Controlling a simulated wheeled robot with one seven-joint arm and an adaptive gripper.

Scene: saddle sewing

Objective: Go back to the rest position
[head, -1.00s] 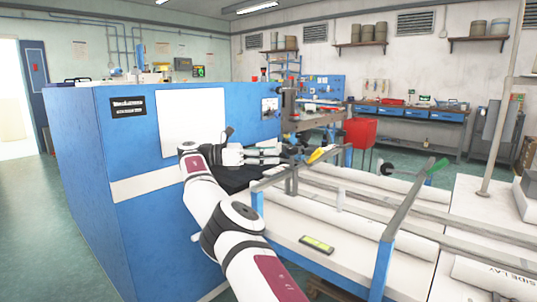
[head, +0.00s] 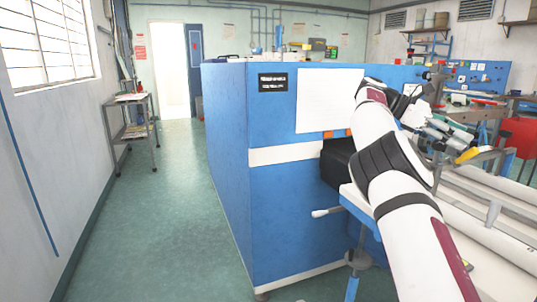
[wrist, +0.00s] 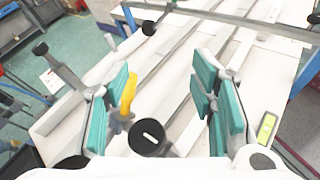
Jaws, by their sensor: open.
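My gripper (head: 449,133) is at the right of the head view, at the end of my white arm, above the table with the long rolls. In the wrist view my gripper (wrist: 163,115) shows its teal finger pads wide apart, with nothing between them. Below it lies the white table top (wrist: 185,62) with long rolls and rails. A yellow-handled thing (wrist: 128,95) shows beside the left finger, and also in the head view (head: 467,155). I cannot tell whether it touches the finger.
A blue cabinet (head: 228,130) stands at the middle, close to my arm. A metal side table (head: 128,100) stands by the left wall. The green floor (head: 165,215) between them is clear up to the bright doorway (head: 168,70). A yellow-green level (wrist: 266,127) lies on the table.

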